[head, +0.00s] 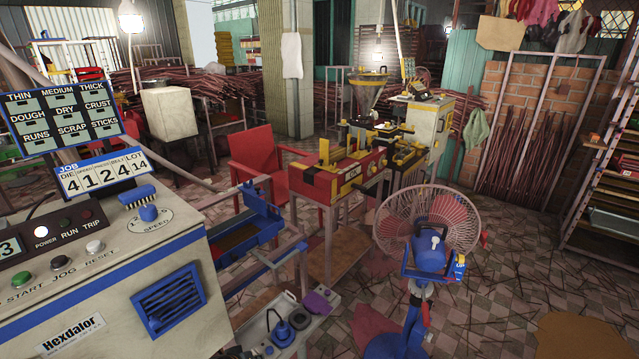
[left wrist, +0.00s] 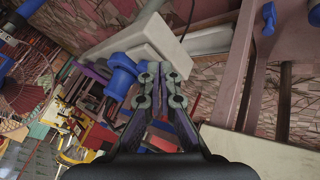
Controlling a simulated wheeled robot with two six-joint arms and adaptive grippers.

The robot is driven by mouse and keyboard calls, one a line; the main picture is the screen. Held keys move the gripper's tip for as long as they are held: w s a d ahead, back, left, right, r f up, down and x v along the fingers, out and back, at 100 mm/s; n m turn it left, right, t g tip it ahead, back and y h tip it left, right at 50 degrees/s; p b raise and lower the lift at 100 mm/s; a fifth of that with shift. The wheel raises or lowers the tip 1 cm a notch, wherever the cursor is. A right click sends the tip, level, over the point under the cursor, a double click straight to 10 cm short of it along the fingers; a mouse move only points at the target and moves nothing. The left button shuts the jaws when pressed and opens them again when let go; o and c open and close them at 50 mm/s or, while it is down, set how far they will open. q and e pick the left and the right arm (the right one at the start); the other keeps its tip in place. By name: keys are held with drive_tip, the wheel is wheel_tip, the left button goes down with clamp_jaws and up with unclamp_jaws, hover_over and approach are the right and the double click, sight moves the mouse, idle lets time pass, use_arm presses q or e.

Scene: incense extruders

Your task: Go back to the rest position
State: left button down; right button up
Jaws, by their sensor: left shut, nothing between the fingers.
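My left gripper (left wrist: 160,78) shows in the left wrist view with its two fingers together and nothing between them. Beyond its tips are a blue cylindrical part (left wrist: 122,75), a pale box-like block (left wrist: 135,42) and a brownish frame post (left wrist: 240,65). The wrist view is tilted, and I cannot tell how far these are from the fingers. Neither gripper shows in the head view, and the right gripper is in no frame.
The Hexdalor control cabinet (head: 110,285) fills the left front. A blue trough (head: 240,240) on a frame stands beside it. A caged fan (head: 427,220) stands right of centre, before the red-and-yellow extruder (head: 345,175) and a red chair (head: 262,160).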

use_arm(q)
drive_tip(key=s+a+f+g+y+p, duration=0.2)
drive_tip(key=s+a+f, duration=0.2)
drive_tip(key=s+f, duration=0.65)
drive_tip(key=s+a+f+m+g+p, duration=0.1)
drive_tip(key=s+f, duration=0.2)
drive_tip(key=s, duration=0.8)
drive_tip(key=s+a+f+m+g+y+p, duration=0.1)
drive_tip(key=s+a+f+p, duration=0.1)
drive_tip(key=s, duration=0.9)
drive_tip(key=s+a+f+m+g+p, duration=0.1)
drive_tip(key=s+f, duration=0.4)
drive_tip(key=s, duration=0.6)
drive_tip(key=shift+a+m+g+y, duration=0.25)
drive_tip(key=shift+m+g+y, duration=0.15)
drive_tip(key=shift+m+g, duration=0.15)
drive_tip(key=shift+w, duration=0.1)
